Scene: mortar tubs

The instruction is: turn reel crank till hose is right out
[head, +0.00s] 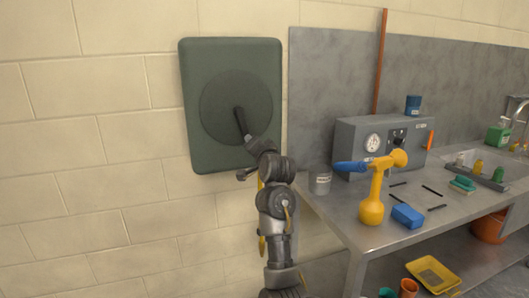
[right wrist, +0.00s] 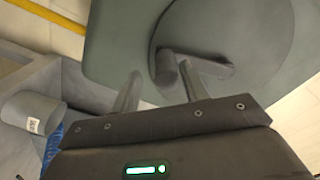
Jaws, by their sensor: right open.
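The hose reel is a dark green wall-mounted case (head: 187,105) with a round disc (head: 215,95) on its face. A dark crank (head: 239,116) slants down across the disc. In the right wrist view the crank's rounded handle (right wrist: 165,68) stands out from the disc, with its arm running to the right. My right gripper (right wrist: 160,86) is open, its fingers on either side of the handle's end; I cannot tell whether they touch it. In the head view my right arm reaches up to the crank from below. My left gripper and any hose are not in view.
A steel bench (head: 345,215) stands to the right. The wall left of the reel is bare.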

